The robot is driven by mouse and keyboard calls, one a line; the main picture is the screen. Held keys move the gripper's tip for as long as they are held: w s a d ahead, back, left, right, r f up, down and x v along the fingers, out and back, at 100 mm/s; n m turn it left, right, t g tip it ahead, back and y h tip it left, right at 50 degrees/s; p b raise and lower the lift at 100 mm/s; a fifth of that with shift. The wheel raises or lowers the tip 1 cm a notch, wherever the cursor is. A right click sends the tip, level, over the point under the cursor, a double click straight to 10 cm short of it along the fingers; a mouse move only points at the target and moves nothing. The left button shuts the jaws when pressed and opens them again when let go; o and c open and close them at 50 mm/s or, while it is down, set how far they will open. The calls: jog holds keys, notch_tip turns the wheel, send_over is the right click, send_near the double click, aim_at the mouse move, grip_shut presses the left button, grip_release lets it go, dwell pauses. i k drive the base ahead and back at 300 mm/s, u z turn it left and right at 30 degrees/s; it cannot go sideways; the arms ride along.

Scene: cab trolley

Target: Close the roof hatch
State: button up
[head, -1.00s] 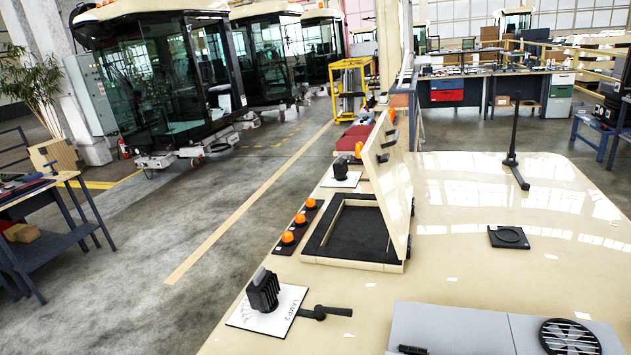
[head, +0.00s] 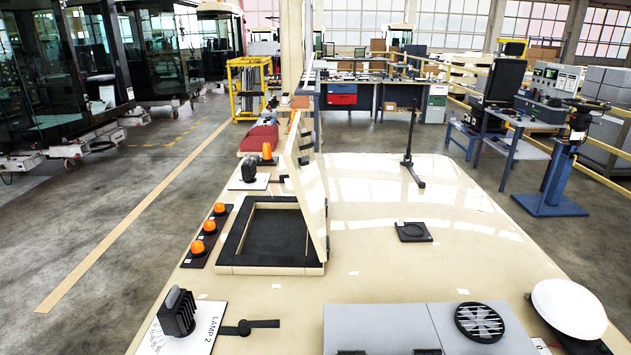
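The roof hatch is a cream lid (head: 315,195) standing nearly upright, tilted a little, along the right side of its opening. The square hatch frame (head: 270,270) is cream with a black inner border, and its dark opening (head: 268,235) is uncovered.
Orange beacons (head: 209,226) line the hatch's left side. A black lamp (head: 177,313) on a white plate stands at front left, a black rod (head: 410,147) stands behind right. A grey box with fan (head: 400,328) and white dome (head: 570,308) fill the front right.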

aim_at(306, 183)
jog(key=u, duration=0.1)
jog(key=i, duration=1)
jog(key=z, duration=0.1)
